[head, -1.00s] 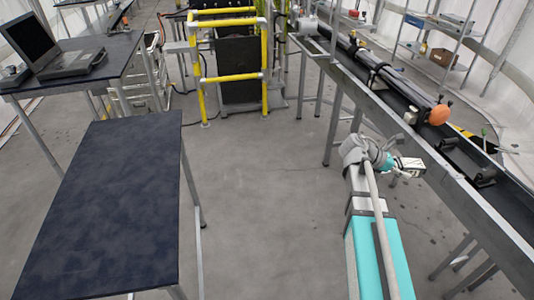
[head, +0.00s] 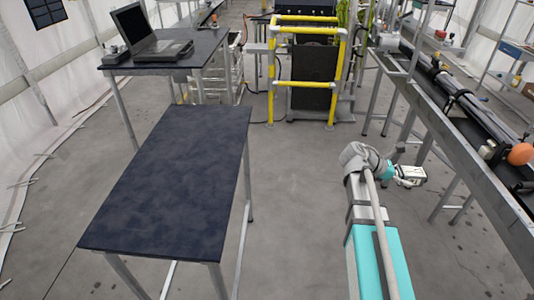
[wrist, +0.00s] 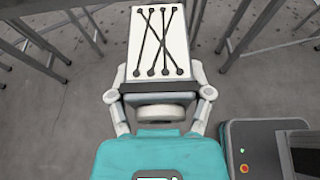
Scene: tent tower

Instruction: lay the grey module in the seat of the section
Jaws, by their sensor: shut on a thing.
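The grey module (wrist: 147,20) is a pale box with dark cords laced across its top face. My gripper (wrist: 160,97) is shut on its near end in the wrist view and holds it clear above the floor. In the head view, the module (head: 411,174) and my gripper (head: 393,174) are small, in the gap between the dark table and the long rail. A long black tube (head: 465,100) with an orange round end lies in the rail at the right, apart from the module. It may be the section; I cannot make out a seat in it.
A bare dark table (head: 175,180) stands at the left, with a laptop (head: 150,40) on another table behind it. A yellow rail frame (head: 310,85) stands at the back. The long metal rail (head: 470,150) runs along the right. The floor between is clear.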

